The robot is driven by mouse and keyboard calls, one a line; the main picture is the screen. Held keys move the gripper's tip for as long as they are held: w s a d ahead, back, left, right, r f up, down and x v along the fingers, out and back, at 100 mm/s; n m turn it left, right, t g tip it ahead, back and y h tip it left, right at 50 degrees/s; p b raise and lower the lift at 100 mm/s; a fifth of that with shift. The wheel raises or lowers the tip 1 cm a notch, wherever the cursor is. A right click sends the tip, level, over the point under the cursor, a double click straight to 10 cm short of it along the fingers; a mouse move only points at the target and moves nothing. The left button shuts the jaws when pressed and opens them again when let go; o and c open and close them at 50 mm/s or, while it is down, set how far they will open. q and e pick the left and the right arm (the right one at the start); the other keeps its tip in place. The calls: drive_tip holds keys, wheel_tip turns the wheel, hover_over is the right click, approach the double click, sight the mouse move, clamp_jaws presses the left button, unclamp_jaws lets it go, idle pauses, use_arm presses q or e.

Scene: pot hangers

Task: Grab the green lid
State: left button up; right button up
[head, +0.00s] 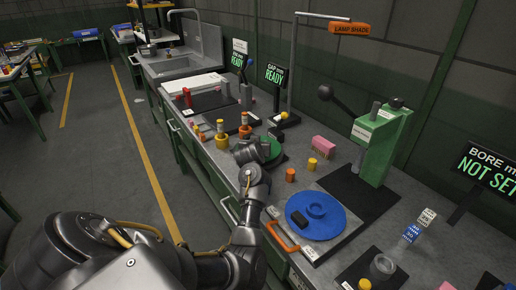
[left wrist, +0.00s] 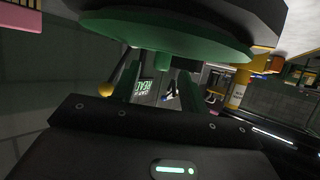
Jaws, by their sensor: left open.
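The green lid (head: 273,146) lies on the workbench, partly covered by my left gripper (head: 262,150). In the left wrist view the green lid (left wrist: 165,38) fills the top as a round disc with a dark part above it. The two fingers of my left gripper (left wrist: 158,72) stand apart, with a gap between them, and their tips reach the lid's lower edge in the picture. I cannot tell whether they touch it. My right gripper is not in view.
A blue round plate (head: 316,216) with an orange handle (head: 282,238) is nearer on the bench. Orange and yellow cylinders (head: 291,175), a pink block (head: 323,146) and a green press (head: 380,143) stand to the right. Yellow-orange posts (head: 221,137) stand left of the lid.

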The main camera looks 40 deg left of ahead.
use_arm(q)
drive_tip(key=shift+w+a+f, duration=0.3)
drive_tip(key=shift+w+a, duration=0.1)
drive_tip(key=shift+w, duration=0.15)
drive_tip(key=shift+c, duration=0.4)
clamp_jaws()
drive_tip(key=shift+r, duration=0.1)
